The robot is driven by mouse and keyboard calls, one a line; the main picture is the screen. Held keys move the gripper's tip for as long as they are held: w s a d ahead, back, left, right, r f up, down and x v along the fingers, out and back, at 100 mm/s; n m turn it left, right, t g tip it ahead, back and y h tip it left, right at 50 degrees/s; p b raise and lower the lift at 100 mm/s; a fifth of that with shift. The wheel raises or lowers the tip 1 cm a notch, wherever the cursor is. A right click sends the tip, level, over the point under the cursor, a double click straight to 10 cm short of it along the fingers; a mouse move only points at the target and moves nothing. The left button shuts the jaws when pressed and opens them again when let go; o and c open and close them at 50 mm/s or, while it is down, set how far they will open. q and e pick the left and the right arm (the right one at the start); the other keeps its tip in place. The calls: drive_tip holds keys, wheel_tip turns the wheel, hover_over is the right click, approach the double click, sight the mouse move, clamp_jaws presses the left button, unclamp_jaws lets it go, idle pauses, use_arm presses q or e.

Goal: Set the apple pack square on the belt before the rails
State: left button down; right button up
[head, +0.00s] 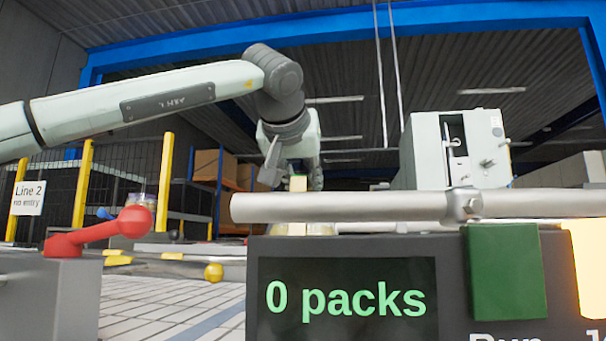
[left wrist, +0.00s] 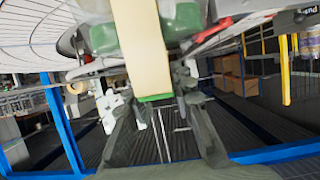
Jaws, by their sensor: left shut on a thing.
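My left gripper (head: 297,182) hangs down beyond the horizontal metal bar in the head view. It is shut on a pale cream piece that runs down behind the bar. In the left wrist view this piece is a cream band (left wrist: 141,45) between the fingers, with a green lower edge and blurred green shapes beside it; I take it for the apple pack. The bar and control box hide most of the pack in the head view. I cannot tell whether it touches a surface below. A white gridded surface (head: 165,306) lies left of the control box; whether it is the belt is unclear. My right gripper is not in view.
A metal bar (head: 350,207) crosses in front, above a control box with a "0 packs" display (head: 346,299) and a green block (head: 504,272). A red lever (head: 100,232) stands at left. A yellow ball (head: 213,272) sits beyond. Yellow-posted fencing (head: 82,190) stands behind.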

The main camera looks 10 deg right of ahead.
use_arm(q)
drive_tip(key=shift+r, duration=0.2)
drive_tip(key=c, duration=1.7)
unclamp_jaws()
drive_tip(key=shift+f, duration=0.25)
drive_tip(key=o, duration=0.4)
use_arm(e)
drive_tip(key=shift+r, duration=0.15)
use_arm(q)
drive_tip(key=shift+r, duration=0.1)
drive_tip(key=shift+s+r, duration=0.1)
drive_tip(key=shift+s, duration=0.05)
drive_tip(key=shift+v, duration=1.25)
drive_tip(key=b+v, duration=0.1)
drive_tip(key=v, duration=0.8)
drive_tip(key=shift+s, duration=0.15)
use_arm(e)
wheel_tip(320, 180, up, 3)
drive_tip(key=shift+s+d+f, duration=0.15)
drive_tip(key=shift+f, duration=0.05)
